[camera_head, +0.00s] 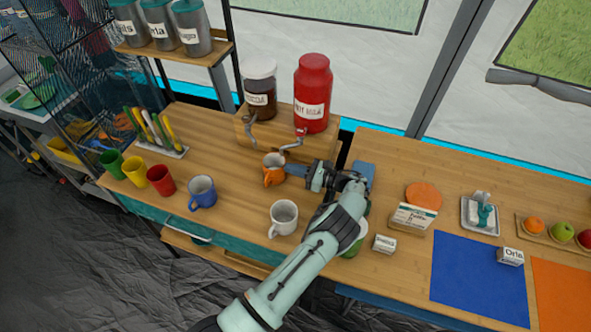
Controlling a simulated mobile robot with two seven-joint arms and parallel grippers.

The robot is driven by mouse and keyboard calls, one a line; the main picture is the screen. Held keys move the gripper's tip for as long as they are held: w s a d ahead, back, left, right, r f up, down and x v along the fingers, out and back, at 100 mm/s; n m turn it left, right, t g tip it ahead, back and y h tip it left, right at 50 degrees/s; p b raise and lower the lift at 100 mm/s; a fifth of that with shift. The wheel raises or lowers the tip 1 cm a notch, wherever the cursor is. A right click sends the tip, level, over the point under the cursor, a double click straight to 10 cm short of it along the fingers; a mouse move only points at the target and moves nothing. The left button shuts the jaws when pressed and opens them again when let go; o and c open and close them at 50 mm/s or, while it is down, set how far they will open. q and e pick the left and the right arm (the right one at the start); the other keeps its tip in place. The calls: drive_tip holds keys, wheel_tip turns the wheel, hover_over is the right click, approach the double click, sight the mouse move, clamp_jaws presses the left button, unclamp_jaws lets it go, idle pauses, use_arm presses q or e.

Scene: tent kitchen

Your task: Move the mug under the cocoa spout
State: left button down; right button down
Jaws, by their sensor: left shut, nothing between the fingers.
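An orange mug (272,178) with a pale inside stands on the wooden counter (225,138), just in front of the dispenser shelf. It is near the metal spout (293,144) of the red jar (312,92). A brown-filled jar (260,90) with a pale lid stands left of the red jar; its spout (250,127) hangs left of and behind the orange mug. I cannot read its label surely. My left gripper (291,170) is shut and empty, right beside the orange mug; I cannot tell whether it touches. My right gripper is not in view.
A blue mug (202,193) and a white mug (284,217) stand toward the front edge. Green, yellow and red cups (160,180) stand at the left. The right counter holds a blue mat (478,278), a tray (480,216) and small boxes.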

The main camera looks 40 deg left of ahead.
sight(263, 161)
use_arm(q)
drive_tip(key=x, duration=0.6)
drive_tip(key=shift+s+a+p, duration=0.1)
drive_tip(key=shift+a+p, duration=0.2)
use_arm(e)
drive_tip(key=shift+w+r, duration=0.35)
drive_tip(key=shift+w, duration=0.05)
use_arm(q)
drive_tip(key=shift+d, duration=0.1)
